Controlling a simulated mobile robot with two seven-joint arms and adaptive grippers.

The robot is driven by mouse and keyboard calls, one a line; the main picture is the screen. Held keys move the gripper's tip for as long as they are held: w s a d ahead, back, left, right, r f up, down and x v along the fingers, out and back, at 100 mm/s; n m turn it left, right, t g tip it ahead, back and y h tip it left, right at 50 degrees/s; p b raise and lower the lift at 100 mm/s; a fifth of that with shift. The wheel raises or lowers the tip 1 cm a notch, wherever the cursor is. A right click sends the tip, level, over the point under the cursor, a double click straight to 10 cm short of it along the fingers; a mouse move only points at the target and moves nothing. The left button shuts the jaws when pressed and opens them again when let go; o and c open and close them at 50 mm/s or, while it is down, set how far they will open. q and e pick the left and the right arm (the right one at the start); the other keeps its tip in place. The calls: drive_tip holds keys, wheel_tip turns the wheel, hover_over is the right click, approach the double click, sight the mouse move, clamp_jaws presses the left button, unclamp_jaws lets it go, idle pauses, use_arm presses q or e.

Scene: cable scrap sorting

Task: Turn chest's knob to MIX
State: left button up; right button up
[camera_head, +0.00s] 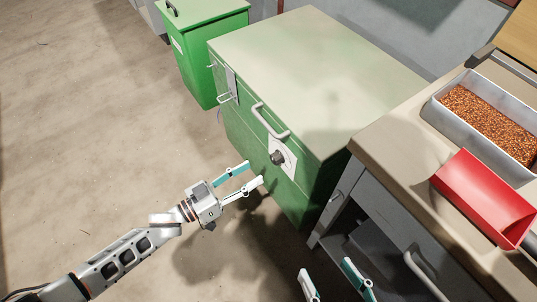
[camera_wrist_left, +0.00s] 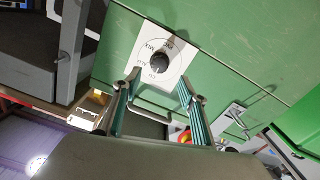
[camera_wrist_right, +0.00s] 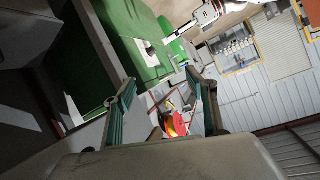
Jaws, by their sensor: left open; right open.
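The green chest (camera_head: 310,65) stands in the middle of the head view. Its black knob (camera_head: 277,157) sits on a white dial plate (camera_head: 288,150) on the front face, below a bar handle (camera_head: 268,124). In the left wrist view the knob (camera_wrist_left: 155,63) is at the dial's centre, with MIX among several printed labels; its pointing direction is too small to tell. My left gripper (camera_head: 254,174) is open and empty, its fingertips in front of and below the knob, apart from it. My right gripper (camera_head: 335,280) is open and empty at the bottom edge, away from the chest.
A workbench (camera_head: 387,132) stands right of the chest, carrying a tray of copper-coloured granules (camera_head: 490,120) and a red scoop (camera_head: 485,195). A smaller green bin (camera_head: 205,45) stands behind left. The floor (camera_head: 100,130) on the left is clear.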

sight(273, 160)
use_arm(q)
drive_tip(key=b+x, duration=0.1)
drive_tip(key=x, duration=0.5)
drive_tip(key=shift+w+d+b, duration=0.1)
drive_tip(key=shift+d+b, duration=0.2)
drive_tip(key=shift+w+d+r, duration=0.1)
drive_tip(key=shift+w+d, duration=0.25)
drive_tip(key=shift+d, duration=0.05)
use_arm(e)
drive_tip(key=shift+s+a+f+m, duration=0.1)
drive_tip(key=shift+s+a+m, duration=0.15)
drive_tip(key=shift+a+m, duration=0.3)
drive_tip(key=shift+s+a+f+m, duration=0.1)
drive_tip(key=shift+s+a+m, duration=0.1)
drive_tip(key=shift+a+m, duration=0.35)
use_arm(q)
drive_tip(key=c, duration=1.1)
